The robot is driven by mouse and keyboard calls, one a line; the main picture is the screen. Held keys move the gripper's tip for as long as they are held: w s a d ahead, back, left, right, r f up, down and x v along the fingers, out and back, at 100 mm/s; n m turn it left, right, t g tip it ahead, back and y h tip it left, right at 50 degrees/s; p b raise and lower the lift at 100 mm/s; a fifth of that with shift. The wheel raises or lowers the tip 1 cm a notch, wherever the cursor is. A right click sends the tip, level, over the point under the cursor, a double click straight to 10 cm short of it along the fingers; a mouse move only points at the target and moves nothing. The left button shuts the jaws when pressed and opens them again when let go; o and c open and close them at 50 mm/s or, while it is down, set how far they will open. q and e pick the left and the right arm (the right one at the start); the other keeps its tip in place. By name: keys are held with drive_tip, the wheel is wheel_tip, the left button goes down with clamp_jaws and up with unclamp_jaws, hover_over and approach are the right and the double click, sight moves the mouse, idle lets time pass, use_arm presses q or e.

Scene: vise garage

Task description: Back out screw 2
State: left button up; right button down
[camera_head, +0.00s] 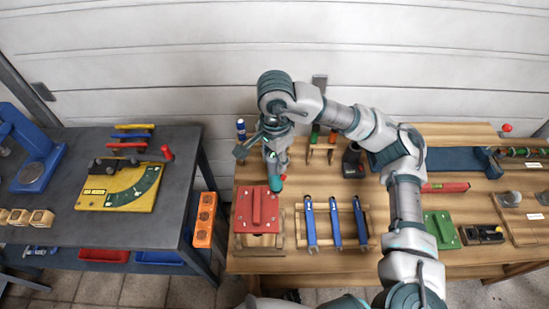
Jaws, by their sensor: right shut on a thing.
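My right gripper (270,146) hangs over the back right corner of the red plate and is shut on a grey and teal tool (277,168), whose kind is hard to tell. The tool points down, and its lower end is at the plate's back right corner. I cannot tell whether it touches a screw. The red plate (245,225) has a raised red bar (257,206) and lies on a wooden frame (242,241) at the left of the wooden bench. My left gripper is out of view.
A blue can (241,129) and a dark holder (352,160) stand behind. An orange block (205,220) is at the bench's left edge. A dark table (95,230) is further left.

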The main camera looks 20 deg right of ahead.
idle(1.1)
drive_tip(key=shift+f+b, duration=0.1)
drive_tip(key=shift+b, duration=0.45)
idle(3.7)
drive_tip(key=shift+r, duration=0.25)
idle(0.7)
drive_tip(key=shift+r+p, duration=0.5)
drive_tip(key=shift+p, duration=0.1)
drive_tip(key=shift+a+f+b, duration=0.1)
drive_tip(key=shift+f+b, duration=0.1)
drive_tip(key=shift+b, duration=0.2)
drive_tip(key=shift+y, duration=0.3)
drive_tip(key=shift+r, duration=0.1)
